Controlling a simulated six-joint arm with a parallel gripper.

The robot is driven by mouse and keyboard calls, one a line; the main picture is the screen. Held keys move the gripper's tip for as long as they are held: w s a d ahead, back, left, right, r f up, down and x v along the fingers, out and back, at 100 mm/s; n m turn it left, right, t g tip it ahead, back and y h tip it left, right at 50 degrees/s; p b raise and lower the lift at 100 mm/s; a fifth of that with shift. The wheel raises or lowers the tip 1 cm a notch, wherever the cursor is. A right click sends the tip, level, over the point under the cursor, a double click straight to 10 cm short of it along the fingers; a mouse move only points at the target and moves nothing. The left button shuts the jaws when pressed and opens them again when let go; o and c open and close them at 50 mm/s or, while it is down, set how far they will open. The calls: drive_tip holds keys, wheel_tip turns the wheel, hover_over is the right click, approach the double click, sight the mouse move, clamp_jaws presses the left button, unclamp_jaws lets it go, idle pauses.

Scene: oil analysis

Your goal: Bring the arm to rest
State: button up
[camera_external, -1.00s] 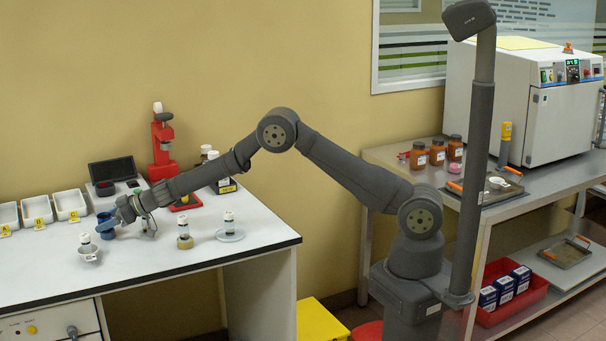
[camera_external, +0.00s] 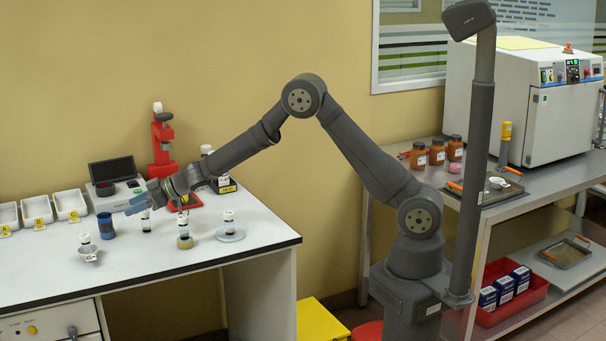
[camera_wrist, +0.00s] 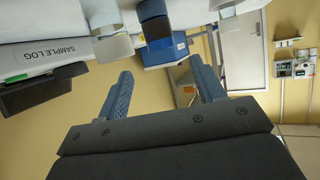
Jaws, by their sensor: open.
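My gripper (camera_external: 138,202) is open and empty, raised above the white bench on the left in the external view. Its two blue fingers stand apart in the wrist view (camera_wrist: 165,92), with nothing between them. My arm reaches left over the bench with its elbow bent high. A blue cylinder (camera_external: 106,226) stands on the bench below and left of the fingers, apart from them. A small vial (camera_external: 146,222) stands under the fingertips; whether they are clear of it in depth is hard to tell.
A cup with a vial (camera_external: 88,250), a vial on a tan ring (camera_external: 184,236) and one on a round dish (camera_external: 230,232) stand on the bench. White trays (camera_external: 70,205), a dark-lidded device (camera_external: 112,176) and a red stand (camera_external: 162,150) are behind. Wall space above is clear.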

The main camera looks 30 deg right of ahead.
sight(110, 216)
idle(0.4)
drive_tip(key=shift+x, duration=6.05)
drive_tip(key=shift+r, duration=0.15)
drive_tip(key=v, duration=1.1)
drive_tip(key=shift+s+d, duration=0.1)
drive_tip(key=shift+d, duration=0.05)
drive_tip(key=shift+x, duration=5.7)
